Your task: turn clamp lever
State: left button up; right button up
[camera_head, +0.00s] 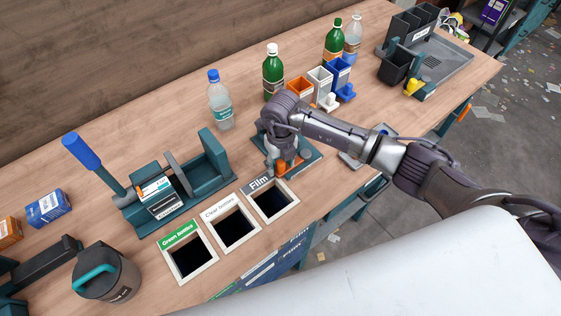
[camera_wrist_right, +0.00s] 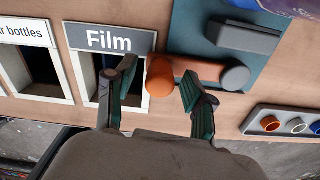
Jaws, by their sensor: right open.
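The clamp lever is an orange arm with a round orange knob (camera_wrist_right: 161,76) at its end, pivoting on a grey post (camera_wrist_right: 236,78) on a teal plate (camera_wrist_right: 196,28). A dark grey clamp bar (camera_wrist_right: 243,37) lies across the plate beyond it. My right gripper (camera_wrist_right: 159,74) is open, with one finger on each side of the knob; I cannot tell if either touches it. In the head view my right gripper (camera_head: 284,168) points down over the teal plate (camera_head: 309,161) and hides most of the lever. My left gripper is not in view.
Bin openings marked Film (camera_head: 272,202), Clear bottles (camera_head: 234,231) and Green bottles (camera_head: 189,258) lie close by at the table's front. A teal press with a blue handle (camera_head: 82,151) stands left. Bottles (camera_head: 220,104) and small coloured cups (camera_head: 320,82) stand behind.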

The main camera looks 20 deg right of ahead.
jog(key=shift+c, duration=0.2)
grip_shut()
